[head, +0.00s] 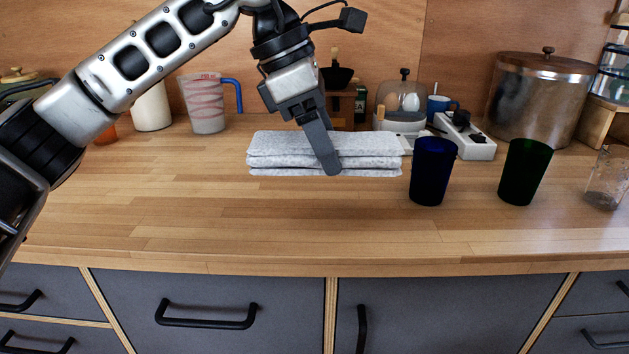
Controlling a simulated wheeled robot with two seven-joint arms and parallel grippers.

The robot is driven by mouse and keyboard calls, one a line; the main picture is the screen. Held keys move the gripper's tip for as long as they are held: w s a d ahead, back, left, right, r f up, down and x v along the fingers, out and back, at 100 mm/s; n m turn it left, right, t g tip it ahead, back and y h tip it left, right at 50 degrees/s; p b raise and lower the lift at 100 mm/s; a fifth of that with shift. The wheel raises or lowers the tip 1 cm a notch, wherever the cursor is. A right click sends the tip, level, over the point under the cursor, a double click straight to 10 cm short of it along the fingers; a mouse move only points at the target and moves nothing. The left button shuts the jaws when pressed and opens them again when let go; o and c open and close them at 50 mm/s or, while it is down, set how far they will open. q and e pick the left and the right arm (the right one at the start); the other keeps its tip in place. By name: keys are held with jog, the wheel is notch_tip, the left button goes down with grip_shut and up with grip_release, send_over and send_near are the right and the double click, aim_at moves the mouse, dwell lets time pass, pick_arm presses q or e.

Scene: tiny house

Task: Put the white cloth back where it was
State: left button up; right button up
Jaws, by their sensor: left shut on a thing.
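The white cloth (275,153) is a folded, speckled stack of several layers. It lies flat on the wooden counter (250,215), in the middle toward the back. My left gripper (330,168) comes down from above onto the cloth, with its dark finger across the front edge. It is shut on the cloth. One finger hides the other and part of the cloth. Whether the cloth is lifted at all is hard to tell; it appears to rest on the counter. My right gripper is not in view.
A dark blue cup (433,172) stands just right of the cloth, and a dark green cup (524,172) further right. A measuring jug (205,103), a white power strip (464,138) and a large metal pot (538,98) stand behind. The counter's front and left are clear.

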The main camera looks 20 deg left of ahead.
pick_arm(q)
send_over(323, 198)
jog(key=s+a, duration=0.1)
notch_tip(323, 198, down, 7)
jog(key=shift+a+r, duration=0.1)
jog(key=shift+a, duration=0.05)
jog(key=f, duration=0.3)
jog(key=shift+w+a+f, duration=0.15)
jog(key=shift+w+f, duration=0.1)
jog(key=shift+f, duration=0.1)
jog(key=o, duration=0.9)
jog(key=shift+f, duration=0.15)
